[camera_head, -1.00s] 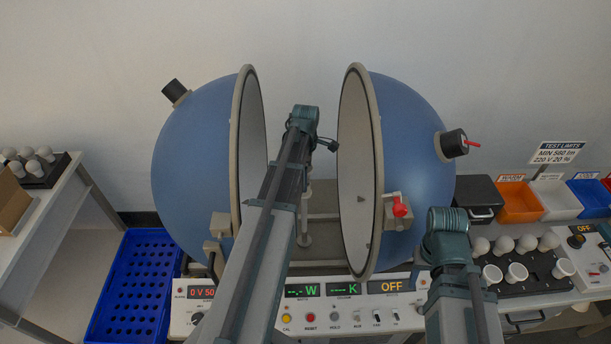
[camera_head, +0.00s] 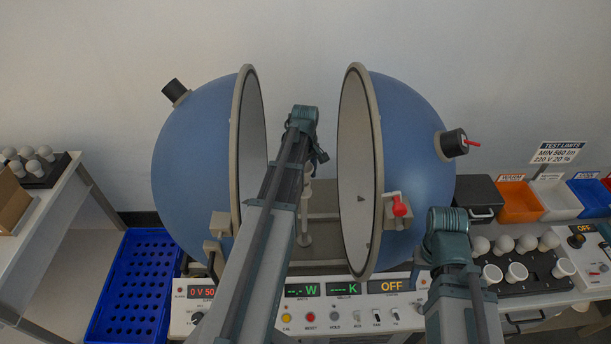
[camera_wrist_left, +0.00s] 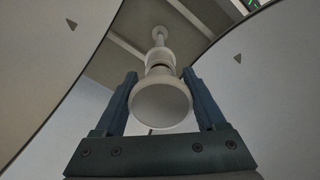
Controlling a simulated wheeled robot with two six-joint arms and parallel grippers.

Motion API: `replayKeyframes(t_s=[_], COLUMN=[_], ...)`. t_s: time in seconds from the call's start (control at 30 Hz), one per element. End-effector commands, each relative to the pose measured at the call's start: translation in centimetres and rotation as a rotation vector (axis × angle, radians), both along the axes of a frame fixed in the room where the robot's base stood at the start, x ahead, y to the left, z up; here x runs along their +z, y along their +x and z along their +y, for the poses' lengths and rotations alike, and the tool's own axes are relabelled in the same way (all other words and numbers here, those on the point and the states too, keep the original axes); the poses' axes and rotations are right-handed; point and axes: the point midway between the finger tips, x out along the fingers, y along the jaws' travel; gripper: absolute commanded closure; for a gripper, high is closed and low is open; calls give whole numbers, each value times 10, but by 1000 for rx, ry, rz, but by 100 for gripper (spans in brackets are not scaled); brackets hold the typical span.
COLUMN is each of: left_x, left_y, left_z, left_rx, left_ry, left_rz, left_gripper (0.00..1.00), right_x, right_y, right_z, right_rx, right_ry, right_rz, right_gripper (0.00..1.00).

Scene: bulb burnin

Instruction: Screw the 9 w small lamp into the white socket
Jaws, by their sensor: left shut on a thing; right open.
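My left gripper (camera_head: 318,158) is between the two halves of the blue sphere, partly hidden by its own arm. In the left wrist view its two fingers (camera_wrist_left: 160,100) are shut on a white round lamp (camera_wrist_left: 160,106). The lamp lines up with the white socket (camera_wrist_left: 160,56) on a thin post; I cannot tell how far its base is inside. The post (camera_head: 305,228) shows in the head view beside my arm. Any wattage mark is not visible. My right gripper (camera_head: 447,235) is over the panel's right end, open, its fingers mostly hidden behind the wrist.
The sphere halves (camera_head: 195,150) and (camera_head: 410,130) stand close on both sides of my left arm. A meter panel (camera_head: 345,310) is in front. Several white lamps stand in a dark rack (camera_head: 535,285) at right. A blue crate (camera_head: 135,285) is at left.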

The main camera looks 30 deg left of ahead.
Motion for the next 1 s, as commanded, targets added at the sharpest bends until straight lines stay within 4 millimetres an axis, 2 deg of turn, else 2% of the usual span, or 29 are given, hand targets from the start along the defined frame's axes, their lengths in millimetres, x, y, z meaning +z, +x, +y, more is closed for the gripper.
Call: replayKeyframes(t_s=[0.8, 1.0], left_x=[0, 0], left_y=[-1, -2], left_z=[5, 5], left_rx=[-1128, -1282], left_ry=[6, 6], left_rz=[-2, -2], left_gripper=[84, 84], right_x=[0, 0], right_y=[0, 0], right_z=[0, 0], right_rx=[0, 0], right_ry=[0, 0], right_rz=[0, 0], right_gripper=[50, 50])
